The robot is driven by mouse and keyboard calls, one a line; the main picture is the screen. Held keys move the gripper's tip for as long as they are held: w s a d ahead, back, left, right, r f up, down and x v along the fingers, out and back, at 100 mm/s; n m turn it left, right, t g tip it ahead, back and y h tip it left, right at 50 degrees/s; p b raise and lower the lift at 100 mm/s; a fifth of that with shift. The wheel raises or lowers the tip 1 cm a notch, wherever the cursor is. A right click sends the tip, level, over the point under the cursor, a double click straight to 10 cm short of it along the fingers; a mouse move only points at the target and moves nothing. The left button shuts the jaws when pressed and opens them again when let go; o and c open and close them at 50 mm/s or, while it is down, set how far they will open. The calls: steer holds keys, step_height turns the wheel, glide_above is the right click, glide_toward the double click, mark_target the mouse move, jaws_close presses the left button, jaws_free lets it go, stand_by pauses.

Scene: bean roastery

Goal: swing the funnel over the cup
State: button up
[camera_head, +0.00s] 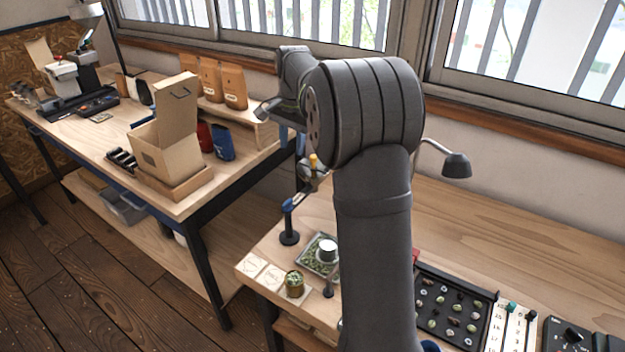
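A black post stand (289,237) on the near bench has a blue piece (295,201) at its top. A small metallic part that looks like the funnel (312,172), with a yellow knob, shows above and right of it, partly behind my arm. A white cup-like cylinder (327,249) sits on a tray of green beans (314,262), to the right of the post. A brass-coloured cup (294,281) filled with green beans stands on a pale card in front. My wrist end hangs near the yellow knob; its fingers are not clear, and I cannot tell whether it touches anything.
My upright arm hides the bench middle. Right of it are a black tray of bean samples (448,309), white slider strips and a dark device (568,337). A lamp (456,165) stands behind. The left bench holds a cardboard box (162,158) and bags. The back right bench is clear.

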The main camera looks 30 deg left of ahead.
steer(key=s+a+f+h, duration=0.1)
steer(key=a+f, duration=0.1)
glide_toward(287, 201)
step_height(287, 201, down, 9)
steer(key=shift+r, duration=0.2)
stand_by(0.3)
jaws_close()
